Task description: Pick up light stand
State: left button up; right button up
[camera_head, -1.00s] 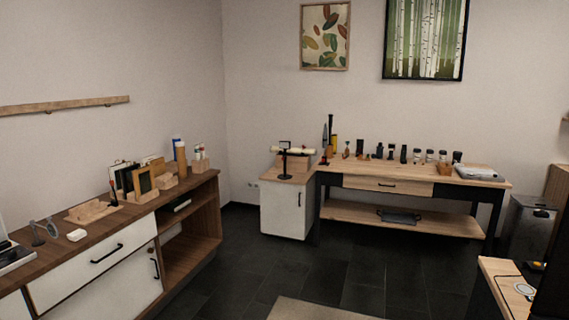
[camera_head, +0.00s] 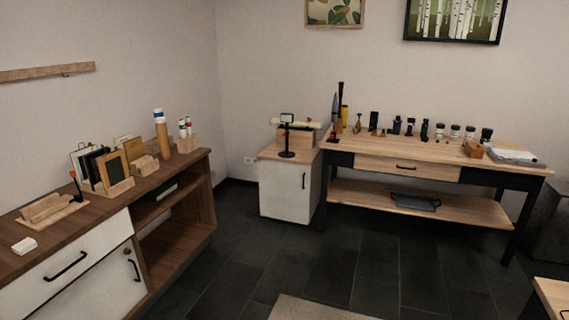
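A small black stand (camera_head: 287,138) with a round base, a thin upright post and a small boxy head stands upright on the wooden top of the white cabinet (camera_head: 284,190) near the room corner. It looks like the light stand, but it is too small to be sure. A wooden block or rack (camera_head: 295,138) holding a pale horizontal roll is close behind it. Neither of my grippers is in view.
A workbench (camera_head: 440,155) with several small bottles and tools adjoins the cabinet on the right. A long wooden sideboard (camera_head: 80,228) with frames and holders runs along the left wall. Dark tiled floor (camera_head: 250,245) lies open before the cabinet, with a pale rug (camera_head: 320,310) nearest me.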

aim_at(286, 154)
jog(key=i, duration=2.2)
